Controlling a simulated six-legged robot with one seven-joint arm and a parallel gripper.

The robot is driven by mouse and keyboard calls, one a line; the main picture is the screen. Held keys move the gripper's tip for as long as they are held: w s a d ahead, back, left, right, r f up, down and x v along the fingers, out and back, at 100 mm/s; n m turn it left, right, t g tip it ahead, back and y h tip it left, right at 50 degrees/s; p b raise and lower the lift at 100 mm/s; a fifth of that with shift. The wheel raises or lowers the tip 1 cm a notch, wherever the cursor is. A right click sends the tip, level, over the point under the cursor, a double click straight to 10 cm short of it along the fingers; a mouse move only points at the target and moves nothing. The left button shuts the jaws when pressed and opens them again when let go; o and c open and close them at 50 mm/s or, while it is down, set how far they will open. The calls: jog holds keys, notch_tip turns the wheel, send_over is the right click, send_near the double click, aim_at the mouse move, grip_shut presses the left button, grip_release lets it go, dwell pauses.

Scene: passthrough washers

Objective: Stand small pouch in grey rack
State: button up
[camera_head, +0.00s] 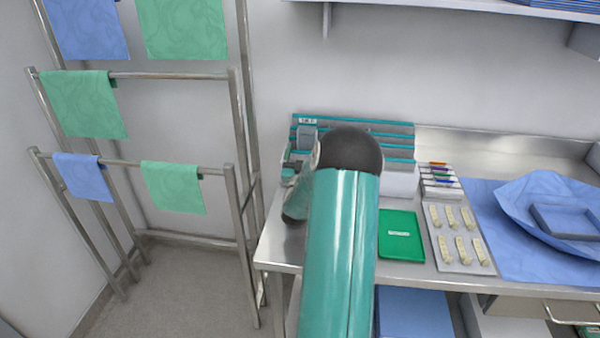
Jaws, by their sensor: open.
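A rack with grey and teal tiers (398,142) stands at the back of the steel bench, against the wall. My teal arm with its black joint covers the middle of it. A small grey packet-like item (307,136) shows at the rack's left part; I cannot tell whether it is the small pouch. My gripper does not show clearly and seems hidden behind my arm. Small dark and teal shapes (289,171) lie at the bench's left end, too small to make out.
A green tray (401,236) and a grey tray with several beige pieces (436,257) lie on the steel bench (276,243). A small multicoloured stack (440,182) stands behind them. Blue cloth with a blue tray (565,220) covers the right. Metal rails with cloths (140,163) stand left.

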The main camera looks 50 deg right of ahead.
jog(key=s+a, duration=0.3)
jog(key=a, duration=0.3)
jog(key=s+a+f, duration=0.1)
jog(key=s+a, duration=0.2)
jog(key=a, duration=0.3)
jog(key=shift+s+a, duration=0.3)
jog(key=shift+a, duration=0.05)
jog(key=w+a+r+n+t+y, duration=0.35)
jog(key=w+a+y, duration=0.4)
jog(key=w, duration=0.25)
jog(key=w+a+r+n+y, duration=0.2)
jog(key=a+y, duration=0.1)
jog(key=a, duration=0.4)
jog(key=w+a+r+n+y, duration=0.1)
jog(key=a+n+y, duration=0.15)
jog(key=a, duration=0.45)
jog(key=s+a+r+n+g+y, duration=0.1)
jog(key=s+a+g+y, duration=0.15)
jog(key=a, duration=0.35)
jog(key=s+a+r+n+g+y, duration=0.1)
jog(key=s+a+y, duration=0.25)
jog(key=a, duration=0.35)
jog(key=s+a+n+g+y, duration=0.1)
jog(key=s+a+g, duration=0.3)
jog(key=s+a, duration=0.4)
jog(key=s+n, duration=0.1)
jog(key=s, duration=0.6)
jog(key=shift+a+r+n+g, duration=0.15)
jog(key=shift+n+g, duration=0.15)
